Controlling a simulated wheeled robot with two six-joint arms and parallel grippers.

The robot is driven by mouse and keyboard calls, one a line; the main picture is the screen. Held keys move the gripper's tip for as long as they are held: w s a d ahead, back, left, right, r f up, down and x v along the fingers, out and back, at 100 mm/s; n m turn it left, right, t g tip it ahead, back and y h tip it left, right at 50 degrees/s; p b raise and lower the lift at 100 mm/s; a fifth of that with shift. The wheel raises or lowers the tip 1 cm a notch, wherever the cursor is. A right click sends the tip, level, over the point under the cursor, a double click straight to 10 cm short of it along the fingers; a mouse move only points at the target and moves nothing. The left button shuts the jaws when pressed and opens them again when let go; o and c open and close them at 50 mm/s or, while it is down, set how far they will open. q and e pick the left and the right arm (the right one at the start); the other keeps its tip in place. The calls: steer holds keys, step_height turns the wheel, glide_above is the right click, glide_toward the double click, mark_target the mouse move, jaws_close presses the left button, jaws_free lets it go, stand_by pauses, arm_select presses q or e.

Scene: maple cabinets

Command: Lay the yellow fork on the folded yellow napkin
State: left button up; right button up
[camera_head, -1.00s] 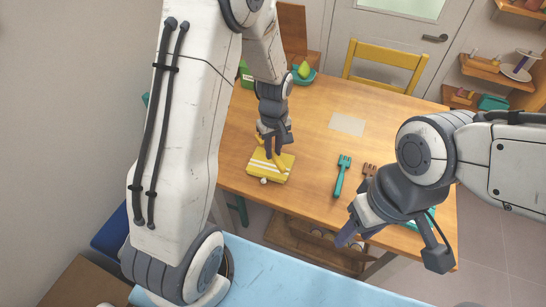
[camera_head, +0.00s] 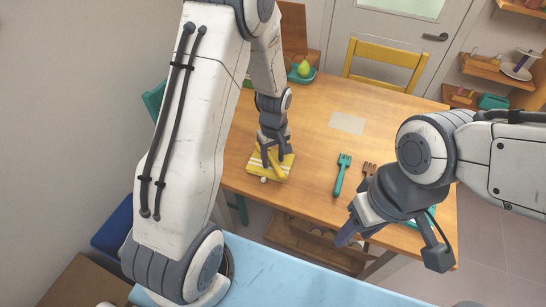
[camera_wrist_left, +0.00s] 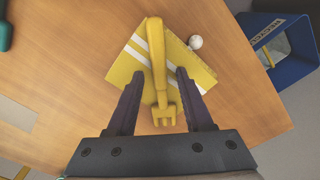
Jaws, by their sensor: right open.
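The folded yellow napkin (camera_wrist_left: 185,62) with white stripes lies on the table near its edge; it also shows in the head view (camera_head: 257,174). The yellow fork (camera_wrist_left: 158,60) lies across the napkin in the left wrist view, its tines toward my gripper and past the napkin's edge. My left gripper (camera_wrist_left: 158,78) is open, with one finger on each side of the fork and a gap to both. In the head view my left gripper (camera_head: 275,160) is just over the napkin and partly hides the fork. My right gripper (camera_head: 392,240) is open and empty at the table's near right.
A small white ball (camera_wrist_left: 195,42) lies beside the napkin. A pale sheet (camera_head: 347,123) lies farther back, and a green pear (camera_head: 304,69) sits in a teal dish.

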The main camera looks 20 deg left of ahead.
mark_target(274, 161)
arm_select(q)
steer(key=shift+r, duration=0.1)
steer(key=shift+r, duration=0.25)
step_height(274, 161, up, 11)
steer(key=s+d+r+m, duration=0.6)
steer(key=s+d+m, duration=0.2)
steer(key=s+d, duration=0.25)
steer(key=s+d+m, duration=0.1)
steer(key=s+m, duration=0.3)
steer(key=s, duration=0.2)
steer(key=s+d+r+m+h, duration=0.1)
steer(key=s+d+m, duration=0.1)
steer(key=s+m, duration=0.2)
steer(key=s, duration=0.3)
steer(key=shift+d+r+m, duration=0.25)
steer(key=shift+m, duration=0.15)
steer(key=shift+p, duration=0.3)
step_height(274, 161, up, 3)
steer(key=p, duration=0.3)
